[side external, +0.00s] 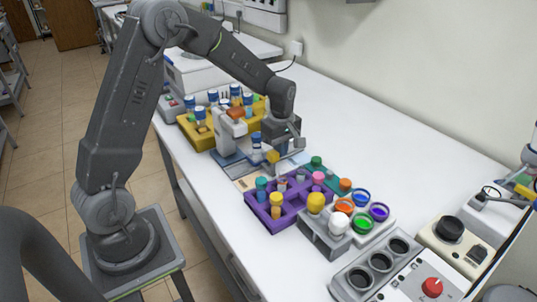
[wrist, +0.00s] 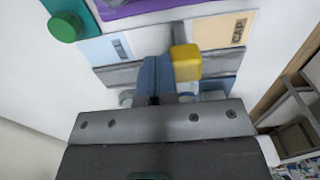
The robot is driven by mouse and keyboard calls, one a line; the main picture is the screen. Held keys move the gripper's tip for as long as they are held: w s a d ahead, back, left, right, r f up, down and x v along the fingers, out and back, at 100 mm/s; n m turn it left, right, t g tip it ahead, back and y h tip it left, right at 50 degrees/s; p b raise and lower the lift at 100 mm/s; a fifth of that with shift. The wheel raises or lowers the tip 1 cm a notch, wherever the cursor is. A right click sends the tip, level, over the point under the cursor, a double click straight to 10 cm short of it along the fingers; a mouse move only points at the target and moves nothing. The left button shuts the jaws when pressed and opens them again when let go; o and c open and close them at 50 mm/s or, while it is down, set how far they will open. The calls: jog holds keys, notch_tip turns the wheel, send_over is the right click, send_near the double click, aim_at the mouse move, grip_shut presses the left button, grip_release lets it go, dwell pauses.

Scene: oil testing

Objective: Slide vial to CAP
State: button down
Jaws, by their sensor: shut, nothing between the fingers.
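The station (side external: 232,163) is a blue-grey base on the bench below my gripper (side external: 292,143). In the wrist view, a pale blue label (wrist: 107,48) lies left and a beige CAP label (wrist: 228,32) lies right. A yellow block (wrist: 187,63) stands beside the blue part (wrist: 152,75), on the CAP side; it also shows in the side view (side external: 272,156). My gripper (wrist: 155,98) is shut and empty, low at the blue part; I cannot tell whether they touch. A small blue-and-white piece (side external: 257,143), possibly the vial, stands on the station; its lower part is unclear.
A purple rack (side external: 262,216) with coloured caps stands in front of the station. A yellow rack (side external: 190,132) with blue-capped vials is behind it. A grey cap holder (side external: 325,240) and a control box with a red knob (side external: 432,287) stand at right. The bench along the wall is clear.

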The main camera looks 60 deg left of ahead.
jog(key=shift+s, duration=1.55)
jog(key=s, duration=0.2)
jog(key=shift+s, duration=0.35)
jog(key=shift+w, duration=0.35)
notch_tip(320, 180, up, 8)
jog(key=f, duration=0.1)
send_over(271, 153)
jog(key=s, duration=0.2)
jog(key=shift+r, duration=0.25)
